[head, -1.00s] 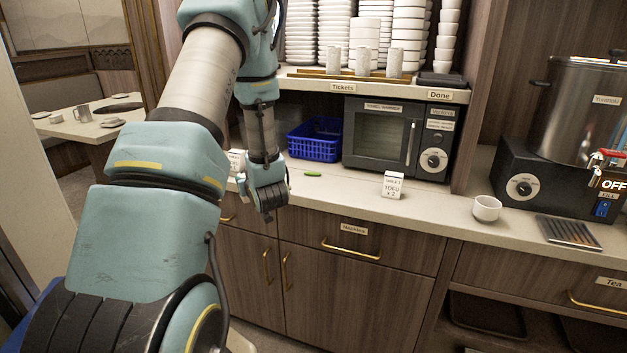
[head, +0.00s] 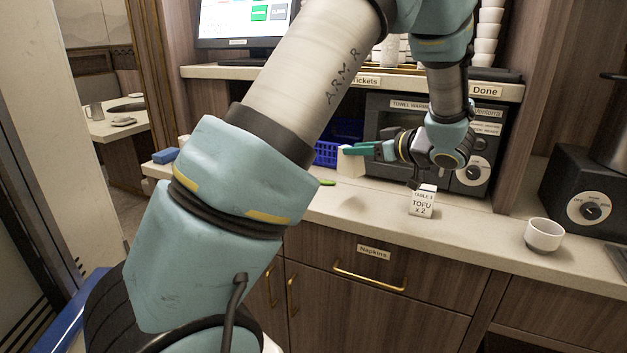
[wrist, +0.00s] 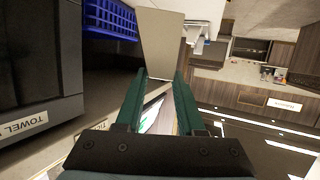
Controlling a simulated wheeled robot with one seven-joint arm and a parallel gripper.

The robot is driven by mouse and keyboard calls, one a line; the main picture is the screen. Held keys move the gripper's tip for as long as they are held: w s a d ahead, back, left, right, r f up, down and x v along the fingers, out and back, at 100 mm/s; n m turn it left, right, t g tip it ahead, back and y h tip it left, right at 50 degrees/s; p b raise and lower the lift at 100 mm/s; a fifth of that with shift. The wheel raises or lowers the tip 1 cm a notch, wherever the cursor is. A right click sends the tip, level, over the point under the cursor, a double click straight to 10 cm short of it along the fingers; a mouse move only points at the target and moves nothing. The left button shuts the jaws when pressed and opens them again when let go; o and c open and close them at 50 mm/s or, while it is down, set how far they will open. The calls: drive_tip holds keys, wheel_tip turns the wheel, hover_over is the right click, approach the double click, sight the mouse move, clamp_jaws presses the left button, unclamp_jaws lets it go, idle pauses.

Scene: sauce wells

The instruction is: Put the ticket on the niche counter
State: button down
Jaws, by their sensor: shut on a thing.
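My gripper (head: 364,149), with green fingers, is at the niche, left of the towel warmer's dial, shut on a plain cream ticket (head: 350,163). The ticket is held by one end; no print shows on the side facing me. In the wrist view the ticket (wrist: 160,45) stands out between the fingertips (wrist: 161,76). It appears above the niche counter (head: 372,196); I cannot tell whether it touches. Another white ticket (head: 422,203), printed "TABLE 3 TOFU x 2", stands on the counter, right of and nearer than the held one.
A blue basket (head: 325,153) and the towel warmer (head: 384,112) stand at the niche's back. A green item (head: 327,182) lies on the counter. A white cup (head: 544,235) stands to the right. The shelf (head: 508,92) with labels "Tickets" and "Done" overhangs the counter.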

sight(356, 177)
wheel_tip(356, 177, down, 9)
drive_tip(key=shift+r+p, duration=0.2)
drive_tip(key=shift+p, duration=0.5)
drive_tip(key=c, duration=0.5)
unclamp_jaws()
